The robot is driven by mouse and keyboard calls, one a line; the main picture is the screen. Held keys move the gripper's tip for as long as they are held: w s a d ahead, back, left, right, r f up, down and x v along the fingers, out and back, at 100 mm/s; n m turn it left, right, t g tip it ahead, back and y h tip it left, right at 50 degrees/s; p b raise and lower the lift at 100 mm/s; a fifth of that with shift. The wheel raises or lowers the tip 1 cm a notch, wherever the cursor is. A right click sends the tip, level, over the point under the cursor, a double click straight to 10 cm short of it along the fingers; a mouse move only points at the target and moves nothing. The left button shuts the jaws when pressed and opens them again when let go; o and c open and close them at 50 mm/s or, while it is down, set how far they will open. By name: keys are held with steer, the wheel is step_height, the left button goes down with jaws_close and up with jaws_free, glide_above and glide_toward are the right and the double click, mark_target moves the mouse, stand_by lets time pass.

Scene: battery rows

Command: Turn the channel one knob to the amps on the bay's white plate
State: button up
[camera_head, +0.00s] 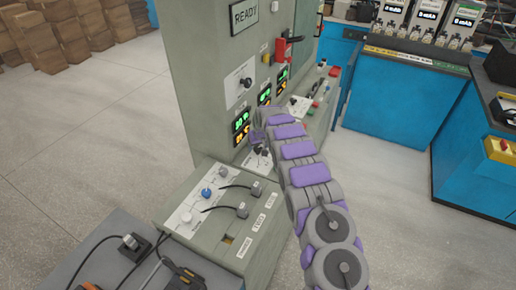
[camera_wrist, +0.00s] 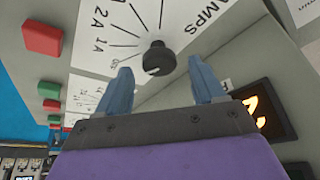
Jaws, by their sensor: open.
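In the wrist view a black round knob (camera_wrist: 158,58) stands on a white plate (camera_wrist: 88,48) printed with AMPS, 1A, 2A and fan-like lines. A pale notch shows low on the knob; I cannot tell which mark it points at. My gripper (camera_wrist: 160,68) is open, its two blue-grey fingers on either side of the knob, with visible gaps and no clear contact. My arm hides much of that plate there, and no channel label is readable.
The grey cabinet (camera_head: 205,85) bears another knob (camera_head: 246,82) on an upper white plate, plus several lit displays (camera_head: 241,122). A lower ledge (camera_head: 190,247) carries plugs and cables. Red and green buttons (camera_wrist: 42,40) lie left in the wrist view. The floor (camera_head: 385,165) at right is open.

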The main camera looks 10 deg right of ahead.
steer(key=shift+x, duration=0.85)
steer(key=c, duration=1)
steer(key=shift+r, duration=0.1)
steer(key=shift+a+m, duration=0.1)
steer(key=shift+m, duration=0.6)
steer(key=shift+m+h+p, duration=0.35)
steer(key=shift+m+h, duration=0.75)
steer(key=shift+m, duration=1.1)
steer(key=shift+a, duration=0.1)
